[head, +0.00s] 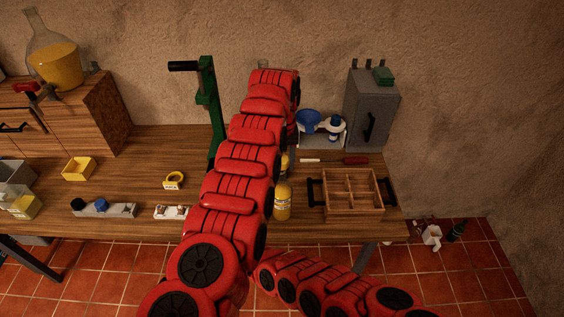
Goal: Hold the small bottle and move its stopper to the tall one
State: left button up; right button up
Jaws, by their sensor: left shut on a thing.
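A yellow bottle (283,203) stands on the wooden table, just right of my left arm. Part of a second yellow bottle (285,164) shows behind it, mostly hidden by my arm. Which is the small one and which the tall one I cannot tell. My left arm rises across the middle and bends down at its far end. My left gripper (291,152) is largely hidden behind the arm, at the farther yellow bottle, and shut on it as far as I can see. My right arm lies low at the right; its gripper does not show. I cannot make out a stopper clearly.
A divided wooden crate (352,213) stands right of the bottles. Behind are a blue-and-white device (322,126) and a grey cabinet (371,110). A green stand (209,100), tape roll (174,180) and small racks (103,208) are left. Bare table lies around the tape roll.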

pick_arm(q)
jog(key=shift+r+p, duration=1.35)
pick_arm(e)
jog(key=shift+v, duration=0.95)
pick_arm(q)
jog(key=shift+f, duration=0.2)
pick_arm(e)
jog(key=shift+f, duration=0.1)
pick_arm(q)
jog(key=shift+f+b, duration=0.5)
jog(key=shift+b, duration=0.2)
pick_arm(e)
jog(key=shift+w+a+f, duration=0.15)
jog(key=shift+w+f, duration=0.05)
jog(key=shift+w, duration=0.05)
pick_arm(q)
jog(key=shift+f+b, duration=0.85)
jog(key=shift+f, duration=0.05)
pick_arm(e)
jog(key=shift+w+a+f, duration=0.15)
jog(key=shift+w+a, duration=0.05)
jog(key=shift+w, duration=0.35)
grip_shut()
